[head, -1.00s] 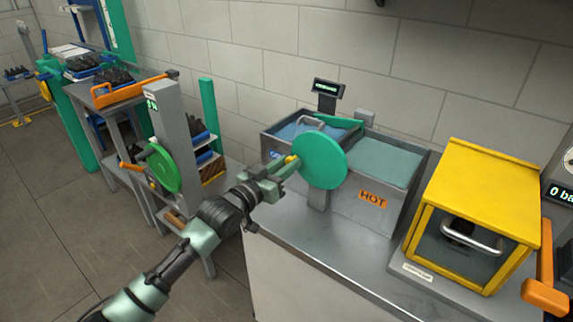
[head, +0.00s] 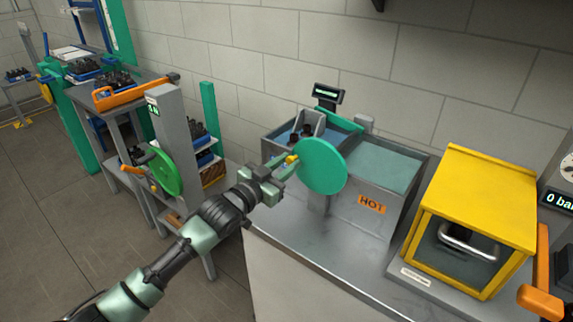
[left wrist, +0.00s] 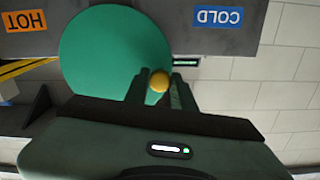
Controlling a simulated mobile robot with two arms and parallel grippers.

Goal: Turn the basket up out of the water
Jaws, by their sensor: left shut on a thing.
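A green disc wheel (head: 323,166) stands at the front of the sink unit. A yellow knob (head: 291,159) sticks out near its left edge. My left gripper (head: 286,163) is shut on this knob; the left wrist view also shows the knob (left wrist: 159,82) between the fingers, in front of the wheel (left wrist: 105,50). The grey basket (head: 313,121) is tilted up in the left basin, behind the wheel, with dark bottles (head: 306,130) in it. Its lower part is hidden, so I cannot tell whether it is fully clear of the water. My right gripper is not in view.
The right basin (head: 385,165) holds greenish water and bears a HOT label (head: 372,205). A COLD label (left wrist: 217,16) shows in the left wrist view. A yellow cabinet (head: 480,205) stands at right. A rack with a bright green wheel (head: 165,172) stands at left.

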